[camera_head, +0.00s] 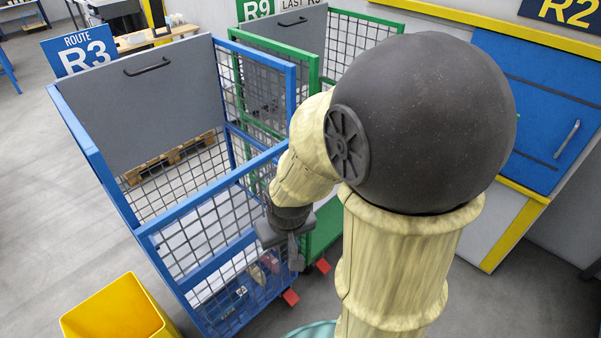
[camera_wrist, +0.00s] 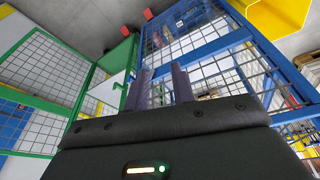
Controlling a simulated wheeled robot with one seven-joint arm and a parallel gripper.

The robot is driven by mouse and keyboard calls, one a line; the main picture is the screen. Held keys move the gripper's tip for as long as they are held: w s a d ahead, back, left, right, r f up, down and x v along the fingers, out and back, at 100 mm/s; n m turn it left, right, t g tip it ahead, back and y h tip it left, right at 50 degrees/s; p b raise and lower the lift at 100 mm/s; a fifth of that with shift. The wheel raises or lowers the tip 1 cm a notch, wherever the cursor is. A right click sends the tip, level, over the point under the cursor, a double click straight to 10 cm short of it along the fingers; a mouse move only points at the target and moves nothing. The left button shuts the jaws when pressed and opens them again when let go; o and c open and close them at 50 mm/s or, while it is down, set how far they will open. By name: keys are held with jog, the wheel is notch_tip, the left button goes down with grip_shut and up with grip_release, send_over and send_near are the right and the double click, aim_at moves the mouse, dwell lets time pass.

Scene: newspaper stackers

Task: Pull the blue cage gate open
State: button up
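The blue cage gate (camera_head: 205,195) is the mesh front panel of the blue roll cage marked R3 (camera_head: 83,50). It looks closed across the cage front. My gripper (camera_head: 293,255) is low at the gate's right end, by the blue corner, partly hidden by my own arm. In the wrist view, the two fingers of my gripper (camera_wrist: 161,88) stand apart, with the blue gate frame (camera_wrist: 215,47) just beyond and to the right. I cannot tell whether a gate bar lies between the fingers or touches them. The latch is not clearly visible.
A green cage (camera_head: 322,232) stands close on the right of the blue one. A yellow bin (camera_head: 118,312) is on the floor in front at left. Blue cabinets (camera_head: 545,85) line the right wall. Floor at far left is clear.

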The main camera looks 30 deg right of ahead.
jog(key=w+d+f+n+t+b, duration=0.2)
jog(key=w+d+f+t, duration=0.5)
jog(key=w+d, duration=0.5)
jog(key=s+d+f+t+y, duration=0.1)
jog(key=s+d+t+y, duration=0.2)
jog(key=d+t, duration=0.4)
jog(key=shift+s+t+b, duration=0.3)
jog(key=shift+s+b, duration=0.1)
jog(key=shift+w+f, duration=0.1)
jog(key=w+p, duration=0.1)
jog(key=w, duration=0.4)
jog(key=w+a+p, duration=0.1)
jog(key=w+p, duration=0.1)
jog(key=w, duration=0.4)
jog(key=w+a+p, duration=0.1)
jog(key=w, duration=0.5)
jog(key=shift+a+p, duration=0.25)
jog(key=shift+p, duration=0.1)
